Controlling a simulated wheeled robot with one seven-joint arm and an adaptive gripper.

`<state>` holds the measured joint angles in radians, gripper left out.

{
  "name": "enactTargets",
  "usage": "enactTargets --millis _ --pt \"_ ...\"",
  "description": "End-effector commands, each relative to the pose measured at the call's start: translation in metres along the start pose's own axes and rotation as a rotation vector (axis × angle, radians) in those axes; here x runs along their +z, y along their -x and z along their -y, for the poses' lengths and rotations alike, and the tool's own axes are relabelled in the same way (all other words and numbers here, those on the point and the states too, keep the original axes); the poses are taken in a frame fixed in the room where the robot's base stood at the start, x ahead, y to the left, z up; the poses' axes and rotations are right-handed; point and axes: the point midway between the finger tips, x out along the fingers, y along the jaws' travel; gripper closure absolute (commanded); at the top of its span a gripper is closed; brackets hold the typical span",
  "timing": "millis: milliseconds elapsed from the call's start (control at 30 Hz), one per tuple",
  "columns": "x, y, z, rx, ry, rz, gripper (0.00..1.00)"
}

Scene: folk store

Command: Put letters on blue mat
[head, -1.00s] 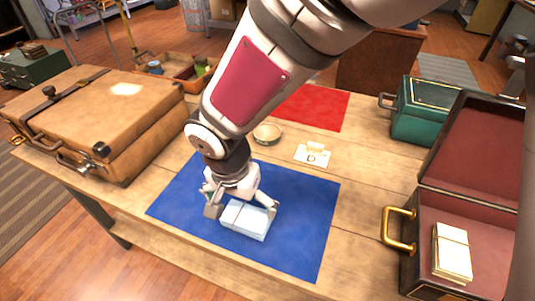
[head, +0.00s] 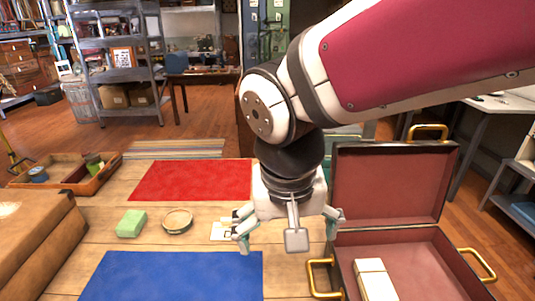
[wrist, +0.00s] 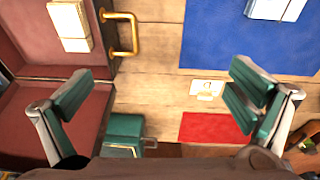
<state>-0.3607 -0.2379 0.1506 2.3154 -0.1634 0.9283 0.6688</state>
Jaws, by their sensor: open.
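The blue mat (head: 175,277) lies on the table at the lower left of the head view and at upper right in the wrist view (wrist: 250,45). A pale blue bundle of letters (wrist: 277,8) rests on it at the top edge of the wrist view. A cream bundle of letters (head: 375,281) lies inside the open case (head: 425,262). That bundle also shows at upper left in the wrist view (wrist: 70,27). My gripper (head: 289,237) is open and empty above the table, between the blue mat and the case, apart from both bundles.
A red mat (head: 190,180) lies further back. A green block (head: 131,223), a round tin (head: 177,221) and a white card (head: 222,231) stand between the mats. A brown suitcase (head: 35,240) is at left. A green box (wrist: 124,133) sits behind the case, whose lid stands up.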

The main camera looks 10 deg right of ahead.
Motion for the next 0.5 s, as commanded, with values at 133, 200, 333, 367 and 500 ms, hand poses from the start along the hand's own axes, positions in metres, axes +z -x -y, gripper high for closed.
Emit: enactTargets --millis 133,200,333,367,500 --pt "0.028 0.019 -0.069 -0.014 -0.008 -0.010 0.00" --pt "0.045 0.024 -0.091 -0.027 -0.001 -0.013 0.00" --pt "0.075 0.029 -0.117 -0.054 0.019 -0.023 0.00" --pt "0.080 0.029 -0.121 -0.060 0.024 -0.027 0.00" --pt "0.097 0.030 -0.130 -0.080 0.044 -0.037 0.00"
